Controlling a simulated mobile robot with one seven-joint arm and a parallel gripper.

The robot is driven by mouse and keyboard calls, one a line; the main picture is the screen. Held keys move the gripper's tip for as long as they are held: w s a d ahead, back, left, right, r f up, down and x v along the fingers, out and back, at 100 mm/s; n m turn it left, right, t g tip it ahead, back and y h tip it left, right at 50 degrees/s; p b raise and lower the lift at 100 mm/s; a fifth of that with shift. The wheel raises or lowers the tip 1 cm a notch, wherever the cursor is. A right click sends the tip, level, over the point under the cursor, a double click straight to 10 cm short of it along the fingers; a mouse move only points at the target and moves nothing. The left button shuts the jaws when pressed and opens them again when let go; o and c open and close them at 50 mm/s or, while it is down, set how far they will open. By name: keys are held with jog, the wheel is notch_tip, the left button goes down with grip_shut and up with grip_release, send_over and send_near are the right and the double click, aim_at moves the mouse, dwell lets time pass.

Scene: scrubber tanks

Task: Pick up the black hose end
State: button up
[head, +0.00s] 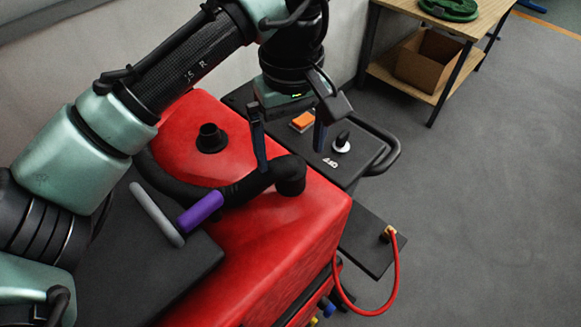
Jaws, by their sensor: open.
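A black hose (243,189) lies across the red tank. My gripper (291,158) is open over the hose end. Its left finger overlaps the hose just left of the bend in the picture, and its right finger is up and to the right of it. I cannot tell whether either finger touches the hose. Nothing is held between the fingers.
A black round port (211,138) stands on the red tank (305,225). A purple cylinder (200,212) and a grey rod (157,214) lie left of the hose. A black control panel (362,147) with handle is behind. A red cable (395,275) loops at right.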

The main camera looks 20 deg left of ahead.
aim_at(290, 167)
jog(key=shift+w+a+f+p, duration=0.15)
jog(key=shift+f+p, duration=0.3)
jog(key=shift+f, duration=1.1)
jog(key=shift+w+a+f+p, duration=0.15)
jog(key=shift+f+p, duration=0.25)
jog(key=shift+f, duration=1.15)
grip_shut()
